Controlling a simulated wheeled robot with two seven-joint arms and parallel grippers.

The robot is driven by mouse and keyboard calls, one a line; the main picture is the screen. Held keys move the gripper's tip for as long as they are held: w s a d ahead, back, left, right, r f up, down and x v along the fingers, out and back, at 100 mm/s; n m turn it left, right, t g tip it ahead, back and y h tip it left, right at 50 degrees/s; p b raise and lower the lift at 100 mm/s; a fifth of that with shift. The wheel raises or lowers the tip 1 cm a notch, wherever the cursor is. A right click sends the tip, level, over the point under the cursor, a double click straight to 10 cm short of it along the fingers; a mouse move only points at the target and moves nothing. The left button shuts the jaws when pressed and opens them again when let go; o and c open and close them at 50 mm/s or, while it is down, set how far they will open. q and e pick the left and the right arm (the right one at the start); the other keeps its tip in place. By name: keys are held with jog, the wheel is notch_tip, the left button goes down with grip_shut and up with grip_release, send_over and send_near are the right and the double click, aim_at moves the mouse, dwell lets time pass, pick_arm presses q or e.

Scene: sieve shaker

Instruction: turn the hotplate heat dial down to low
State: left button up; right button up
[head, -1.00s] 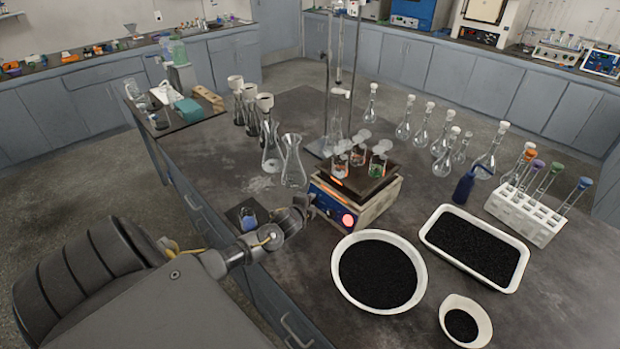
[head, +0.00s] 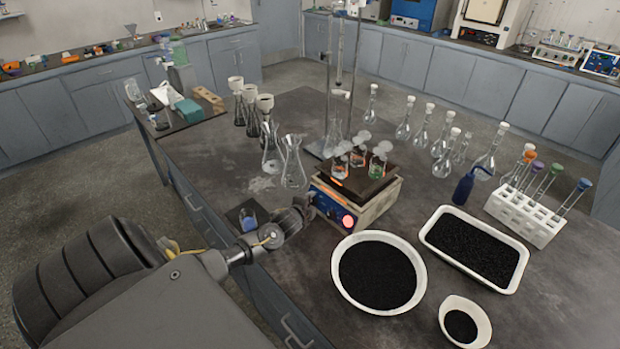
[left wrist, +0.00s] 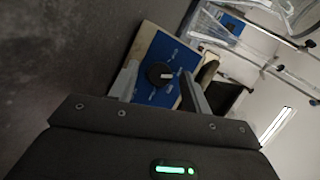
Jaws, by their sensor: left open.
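The hotplate (head: 378,206) stands on the dark bench, with a blue front panel and a lit pinkish-red round light (head: 348,221). Its black heat dial (left wrist: 158,73) shows in the left wrist view on the blue panel (left wrist: 150,95), with a pale pointer mark toward the right. My left gripper (head: 308,207) is at the left part of the panel and hides the dial in the head view. In the left wrist view its open fingers (left wrist: 160,85) stand on either side of the dial, and I see no clear contact. My right gripper is out of view.
Small capped flasks (head: 358,158) stand on the hotplate's top. Clear conical flasks (head: 293,165) stand to its left. A white bowl of black grains (head: 338,290) is close in front.

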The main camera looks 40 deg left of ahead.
pick_arm(q)
jog(key=b+v, duration=0.1)
jog(key=v, duration=0.9)
jog(key=shift+s+r, duration=0.15)
jog(key=shift+s, duration=0.2)
jog(key=shift+d, duration=0.1)
